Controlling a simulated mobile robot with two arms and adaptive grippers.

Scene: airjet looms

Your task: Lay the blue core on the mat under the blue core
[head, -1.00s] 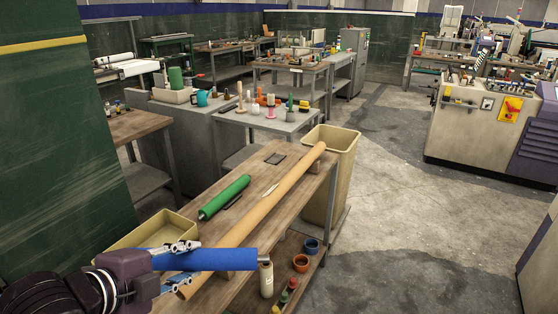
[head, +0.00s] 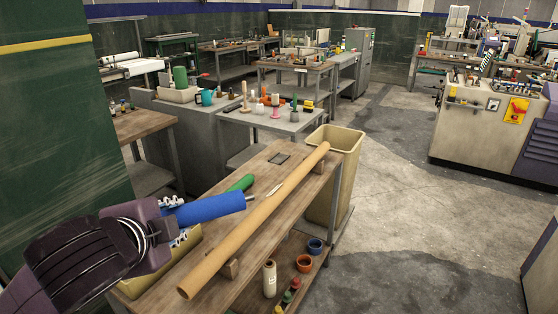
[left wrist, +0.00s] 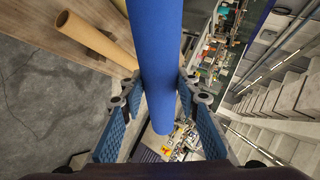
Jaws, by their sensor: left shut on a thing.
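The blue core (head: 215,207) is held in my left gripper (head: 177,219), above the near left part of the wooden bench (head: 262,238). It lies roughly level, its free end pointing right, and covers part of the green core (head: 242,183) in the head view. In the left wrist view, the blue core (left wrist: 158,55) runs between the two blue-padded fingers of my left gripper (left wrist: 158,95), which are shut on it. I cannot make out a mat under the blue core; a small dark square (head: 278,158) lies at the bench's far end. My right gripper is out of view.
A long tan tube (head: 255,222) lies along the bench on wooden supports. A yellow tray (head: 160,277) is under my left arm. A tall beige bin (head: 343,165) stands at the bench's far end. A bottle (head: 269,279) and small pots (head: 304,263) are on the lower shelf.

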